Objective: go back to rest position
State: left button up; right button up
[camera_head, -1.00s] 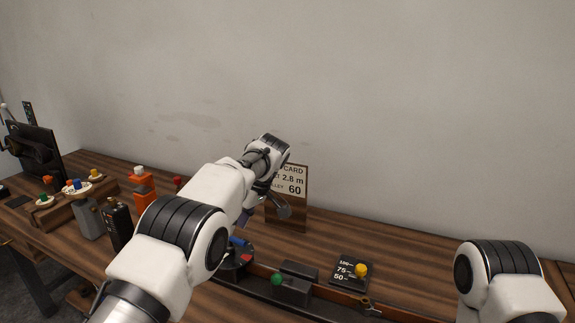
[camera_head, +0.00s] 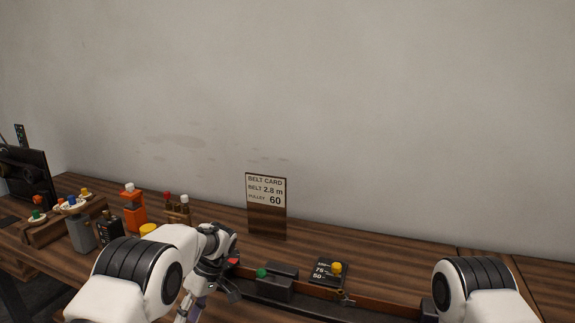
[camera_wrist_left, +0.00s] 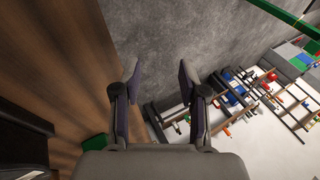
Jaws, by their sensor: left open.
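My left gripper (camera_wrist_left: 158,72) is open and empty in the left wrist view, its two fingers spread over the grey floor beside the wooden bench edge. In the head view my left arm comes in at the lower left and is folded low at the front of the bench. Its gripper (camera_head: 190,306) points down there, partly cut off by the lower picture edge. My right arm shows only as a white and black joint at the lower right; its gripper is out of the picture.
The wooden bench (camera_head: 400,258) carries a belt card (camera_head: 267,205), a dark plate with a yellow knob (camera_head: 336,268), a dark block with a green knob (camera_head: 262,273), an orange bottle (camera_head: 134,212) and a grey post (camera_head: 82,234). In the wrist view, cluttered shelving (camera_wrist_left: 285,95) stands beyond the floor.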

pick_arm(q)
jog(key=s+a+f+m+g+h, duration=0.2)
jog(key=s+a+f+m+h, duration=0.1)
jog(key=s+f, duration=1.55)
jog(key=s+d+f+m+t+h, duration=0.15)
jog(key=s+m, duration=0.35)
jog(key=s, duration=1.9)
jog(key=w+m+t, duration=0.2)
jog(key=w+t, duration=0.1)
jog(key=w+m+t, duration=0.1)
jog(key=m, duration=0.1)
jog(key=shift+w+r, duration=0.35)
jog(key=shift+r, duration=0.05)
